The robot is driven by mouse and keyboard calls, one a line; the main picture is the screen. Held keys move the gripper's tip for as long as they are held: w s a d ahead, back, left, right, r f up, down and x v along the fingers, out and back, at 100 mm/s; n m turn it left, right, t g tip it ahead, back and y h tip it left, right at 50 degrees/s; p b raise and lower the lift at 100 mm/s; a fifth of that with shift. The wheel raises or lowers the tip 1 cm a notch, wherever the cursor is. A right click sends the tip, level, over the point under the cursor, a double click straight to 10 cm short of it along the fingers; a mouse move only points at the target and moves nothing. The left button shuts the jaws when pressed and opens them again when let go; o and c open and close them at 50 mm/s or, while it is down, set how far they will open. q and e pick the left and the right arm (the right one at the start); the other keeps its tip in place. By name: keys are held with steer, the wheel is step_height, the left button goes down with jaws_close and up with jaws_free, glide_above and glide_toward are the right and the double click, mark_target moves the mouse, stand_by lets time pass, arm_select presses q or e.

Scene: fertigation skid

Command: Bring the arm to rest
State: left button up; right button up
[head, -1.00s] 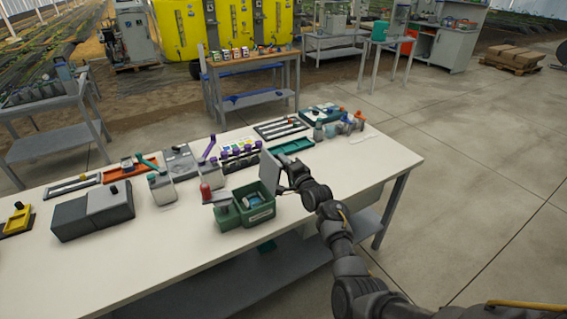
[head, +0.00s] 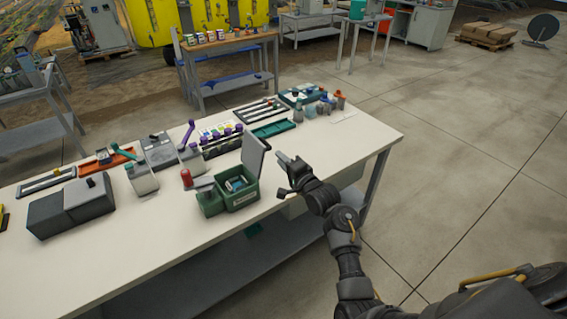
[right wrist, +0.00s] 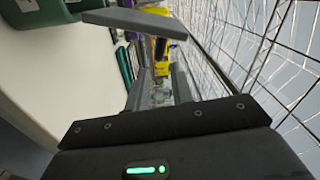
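My right gripper (head: 281,174) is above the front edge of the workbench (head: 350,146), just right of a green box (head: 241,201). It is apart from the box's raised grey lid (head: 254,154). In the right wrist view, the two fingers (right wrist: 159,85) stand apart with nothing between them. The green box (right wrist: 38,14) shows at the upper left there, and the lid (right wrist: 135,21) crosses the top. My right arm comes in from the lower right, bent at the elbow. My left gripper is not in view.
Dosing bottles, a grey case (head: 70,207), a red-capped bottle and a teal tray (head: 273,129) stand on the bench left of and behind the gripper. The concrete floor (head: 470,150) to the right is open.

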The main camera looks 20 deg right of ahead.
steer(key=shift+s, duration=0.2)
stand_by(0.3)
